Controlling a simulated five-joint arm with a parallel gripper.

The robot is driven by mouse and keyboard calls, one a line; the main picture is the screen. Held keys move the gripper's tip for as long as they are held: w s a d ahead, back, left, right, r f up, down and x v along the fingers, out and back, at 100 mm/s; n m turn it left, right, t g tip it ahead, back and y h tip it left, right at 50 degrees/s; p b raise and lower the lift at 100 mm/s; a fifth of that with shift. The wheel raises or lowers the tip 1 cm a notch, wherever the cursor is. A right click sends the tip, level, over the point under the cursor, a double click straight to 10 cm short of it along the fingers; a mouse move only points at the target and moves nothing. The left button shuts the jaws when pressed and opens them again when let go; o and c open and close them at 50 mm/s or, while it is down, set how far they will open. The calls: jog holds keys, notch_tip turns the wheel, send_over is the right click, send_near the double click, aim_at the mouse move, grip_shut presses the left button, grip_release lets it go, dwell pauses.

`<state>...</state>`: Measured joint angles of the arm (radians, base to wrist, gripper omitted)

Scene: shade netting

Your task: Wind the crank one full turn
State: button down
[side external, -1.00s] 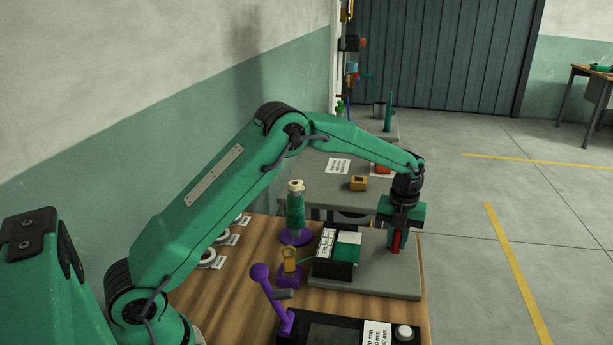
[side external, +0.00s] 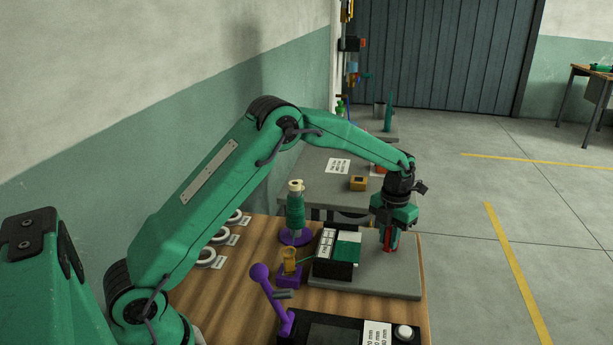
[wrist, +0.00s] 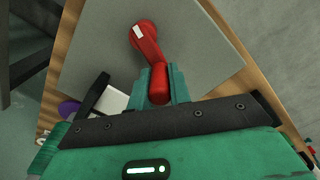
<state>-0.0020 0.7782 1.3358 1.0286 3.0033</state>
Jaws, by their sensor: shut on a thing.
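The red crank (wrist: 146,42) sits over the grey plate in the wrist view, with a white mark near its hub. Its arm runs from the hub toward my gripper and ends in a red handle. My gripper (wrist: 158,88) is shut on that handle, one green finger on each side. In the side view my gripper (side external: 389,240) points down over the grey plate (side external: 370,285), with a little of the red crank (side external: 386,248) showing between the fingers. The hub is hidden there.
A black box (side external: 335,270) with green and white panels stands left of the crank. Floor is open right of the bench.

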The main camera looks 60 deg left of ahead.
jog(key=shift+w+r, duration=0.1)
jog(key=c, duration=1.3)
grip_release()
jog(key=shift+r, duration=3.9)
